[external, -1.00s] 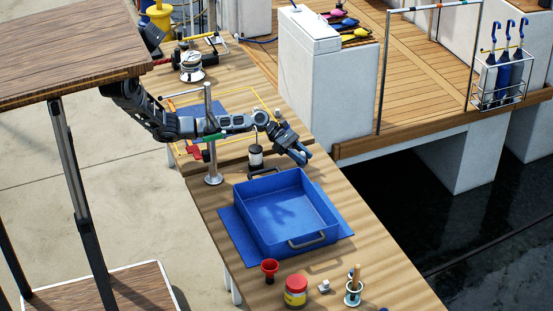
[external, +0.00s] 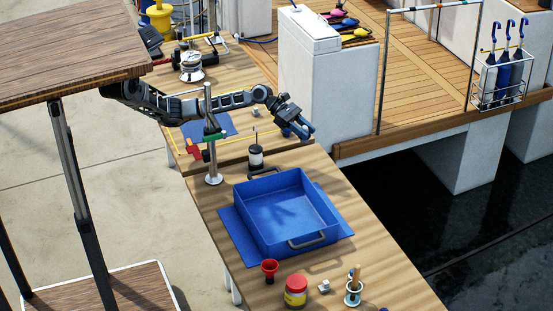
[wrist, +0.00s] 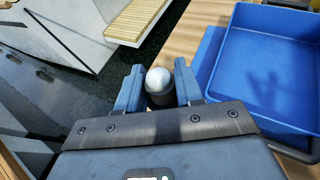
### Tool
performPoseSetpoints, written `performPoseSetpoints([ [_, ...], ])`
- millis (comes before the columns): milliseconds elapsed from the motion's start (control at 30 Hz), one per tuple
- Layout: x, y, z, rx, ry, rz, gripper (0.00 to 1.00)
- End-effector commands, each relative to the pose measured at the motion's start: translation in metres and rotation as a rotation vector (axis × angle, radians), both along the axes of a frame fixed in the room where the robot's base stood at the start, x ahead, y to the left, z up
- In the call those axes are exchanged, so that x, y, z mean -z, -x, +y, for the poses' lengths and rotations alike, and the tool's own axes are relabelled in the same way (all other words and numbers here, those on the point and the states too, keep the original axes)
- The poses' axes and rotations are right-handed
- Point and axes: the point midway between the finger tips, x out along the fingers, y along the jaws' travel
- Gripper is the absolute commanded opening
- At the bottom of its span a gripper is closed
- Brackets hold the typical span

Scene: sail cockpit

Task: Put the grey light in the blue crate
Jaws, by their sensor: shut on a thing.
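In the wrist view, the light (wrist: 158,80) shows a silvery rounded top and a darker body between the two blue fingers of my gripper (wrist: 158,72). In the external view my gripper mostly hides the light. The blue crate (external: 284,232) is an open, shallow box with grey handles and looks empty inside. Its corner and floor also show at the right of the wrist view (wrist: 268,75).
A black and white lantern (external: 256,157) and a metal post (external: 212,150) stand beyond the crate. A white block (external: 326,95) rises beyond the gripper.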

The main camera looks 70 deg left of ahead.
Motion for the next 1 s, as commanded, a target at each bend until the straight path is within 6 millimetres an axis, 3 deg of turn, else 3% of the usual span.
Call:
performPoseSetpoints([
  [167, -0.001, 0.007, -0.044, 0.066, -0.004, -0.014, 0.06],
  [367, -0.004, 0.029, -0.116, 0.178, -0.004, -0.029, 0.06],
  [500, -0.004, 0.058, -0.178, 0.279, -0.002, -0.032, 0.06],
  [700, -0.001, 0.109, -0.249, 0.408, 0.000, -0.021, 0.06],
  [1000, 0.006, 0.162, -0.303, 0.517, -0.003, 0.000, 0.06],
])
